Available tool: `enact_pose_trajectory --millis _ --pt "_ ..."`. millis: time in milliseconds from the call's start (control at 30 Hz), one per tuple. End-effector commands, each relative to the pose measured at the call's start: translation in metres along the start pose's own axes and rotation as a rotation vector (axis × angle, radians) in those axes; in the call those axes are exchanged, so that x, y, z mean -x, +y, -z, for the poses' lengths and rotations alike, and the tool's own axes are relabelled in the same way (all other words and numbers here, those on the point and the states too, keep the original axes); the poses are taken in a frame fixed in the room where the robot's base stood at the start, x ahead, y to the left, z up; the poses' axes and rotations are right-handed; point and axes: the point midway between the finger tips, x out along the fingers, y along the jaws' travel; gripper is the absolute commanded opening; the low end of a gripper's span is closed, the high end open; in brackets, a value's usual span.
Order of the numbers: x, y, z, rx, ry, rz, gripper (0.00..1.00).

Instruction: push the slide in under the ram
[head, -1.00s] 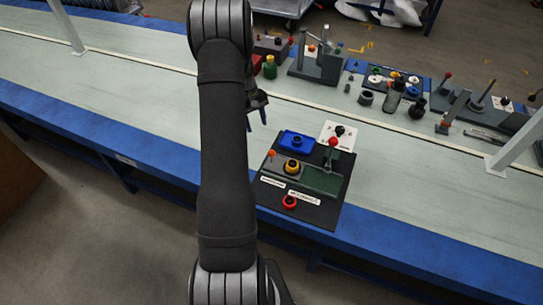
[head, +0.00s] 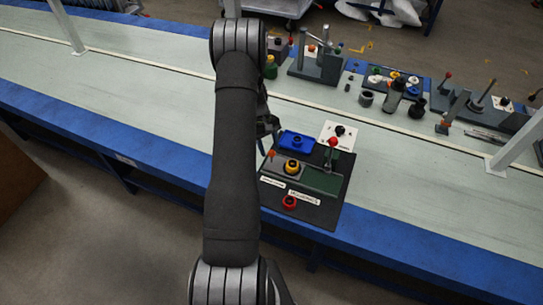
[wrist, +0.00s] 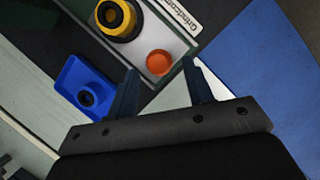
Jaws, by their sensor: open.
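The grey slide (wrist: 172,42) carries a yellow ring with a dark centre (wrist: 117,18) and an orange knob (wrist: 159,62) at its near end. In the head view the slide (head: 279,169) lies at the left of a green bed (head: 322,181) on a black board. The ram's red-knobbed lever (head: 333,142) stands at the right of the bed. My gripper (wrist: 161,70) is open, its fingertips on either side of the orange knob in the wrist view. In the head view my gripper (head: 267,145) is close beside the knob, partly behind my arm. Contact cannot be told.
A blue tray (head: 297,141) with a blue part and a white card (head: 343,130) lie behind the slide. A red ring (head: 289,202) sits on the board's front. Several tools and parts stand along the bench's back. The bench left of my arm is clear.

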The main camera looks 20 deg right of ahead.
Motion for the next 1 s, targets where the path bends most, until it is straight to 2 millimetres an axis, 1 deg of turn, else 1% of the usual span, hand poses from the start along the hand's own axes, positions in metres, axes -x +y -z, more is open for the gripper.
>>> enact_pose_trajectory --millis 33,100,200,300,433,633,667,800,900,1000 --pt "-0.011 0.0 -0.001 0.0 -0.003 0.002 0.47" --pt "-0.022 -0.001 -0.001 0.0 -0.003 0.002 0.47" --pt "-0.034 -0.001 0.0 0.0 -0.001 0.001 0.47" --pt "-0.042 -0.001 0.0 0.0 -0.001 0.001 0.47" --pt "-0.045 -0.001 0.0 0.0 0.0 0.001 0.47" --pt "-0.045 -0.001 0.0 0.0 0.0 0.0 0.47" --pt "-0.045 0.0 0.0 0.0 0.0 0.0 0.45" --pt "-0.045 0.0 0.0 0.0 0.0 0.0 0.17" --pt "-0.045 -0.001 0.0 0.0 0.0 0.0 0.0" --pt "-0.045 0.0 0.0 0.0 0.0 0.0 0.0"
